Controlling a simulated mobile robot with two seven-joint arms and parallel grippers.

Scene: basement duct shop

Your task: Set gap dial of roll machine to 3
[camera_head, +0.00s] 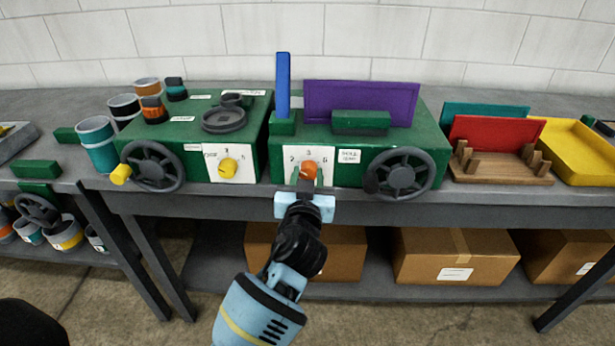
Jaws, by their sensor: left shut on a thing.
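Two green machines stand side by side on the bench. The right machine (424,130) has an orange dial (309,167) on a white numbered plate (291,155). My left gripper (306,182) comes up from below, in front of this plate, and is shut on the orange dial. The fingers hide the dial's lower part, and I cannot tell which number it points to. The left machine (190,132) has a yellow dial (228,167) on its own white plate (243,164); nothing touches it. The small labels are too blurred to tell which machine is the roll machine. My right gripper is not in view.
Handwheels (397,174) and (153,166) flank the dials. A blue upright bar (283,85) and purple sheet (360,101) stand on the right machine. Cans (97,143) are at left. A wooden rack (500,170) and yellow tray (575,150) are at right. Cardboard boxes (455,255) sit below.

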